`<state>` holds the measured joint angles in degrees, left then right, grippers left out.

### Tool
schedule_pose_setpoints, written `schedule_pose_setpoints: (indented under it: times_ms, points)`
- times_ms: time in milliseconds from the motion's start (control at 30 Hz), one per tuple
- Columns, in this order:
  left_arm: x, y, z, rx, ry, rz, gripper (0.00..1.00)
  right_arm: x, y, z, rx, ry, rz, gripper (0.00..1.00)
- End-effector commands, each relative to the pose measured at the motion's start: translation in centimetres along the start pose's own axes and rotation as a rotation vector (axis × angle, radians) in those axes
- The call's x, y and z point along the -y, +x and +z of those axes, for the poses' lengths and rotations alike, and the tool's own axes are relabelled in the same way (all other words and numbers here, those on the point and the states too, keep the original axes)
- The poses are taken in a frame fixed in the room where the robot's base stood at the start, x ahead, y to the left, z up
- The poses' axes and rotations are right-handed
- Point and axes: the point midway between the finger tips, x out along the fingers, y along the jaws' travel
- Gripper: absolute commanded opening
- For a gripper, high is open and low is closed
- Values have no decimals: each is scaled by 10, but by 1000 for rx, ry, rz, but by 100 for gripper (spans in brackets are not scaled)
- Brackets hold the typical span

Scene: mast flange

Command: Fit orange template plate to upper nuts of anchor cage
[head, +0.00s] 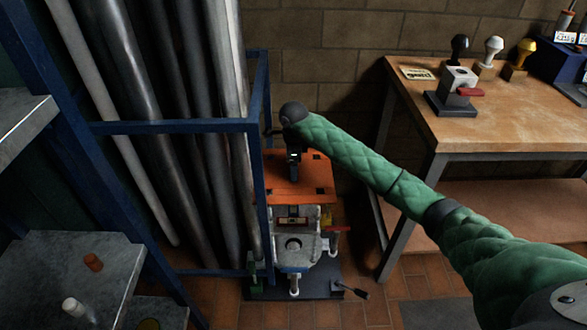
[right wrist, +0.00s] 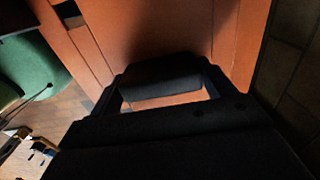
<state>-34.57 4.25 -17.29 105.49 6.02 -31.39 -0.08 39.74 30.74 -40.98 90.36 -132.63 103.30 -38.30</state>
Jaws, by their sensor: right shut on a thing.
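The orange template plate (head: 316,182) shows in the head view in front of the brick wall, beside the blue rack. It has small dark openings near its edges. My right gripper (head: 293,176) comes down onto it from above and is shut on it. In the right wrist view the plate (right wrist: 190,35) fills the upper middle, and the dark jaws (right wrist: 160,85) are against it. I cannot make out the anchor cage, its rods or its upper nuts. Whether the plate rests on anything is hidden. My left gripper is out of view.
A grey machine (head: 294,243) on a dark base stands just in front of the plate. The blue rack (head: 180,126) with long metal pipes is close on the left. A wooden workbench (head: 480,112) with stamps stands at right. Grey shelves (head: 85,265) hold small items at lower left.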

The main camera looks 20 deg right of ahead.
Motion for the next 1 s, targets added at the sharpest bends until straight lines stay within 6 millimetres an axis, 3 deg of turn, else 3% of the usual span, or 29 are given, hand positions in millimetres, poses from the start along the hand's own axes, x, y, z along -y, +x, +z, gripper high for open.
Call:
schedule_pose_setpoints:
  times_ms: [500,1000]
  points:
    - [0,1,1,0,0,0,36,1,-1,1,1,0,-3,44]
    - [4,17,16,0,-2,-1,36,0,34,1,2,-1,-1,44]
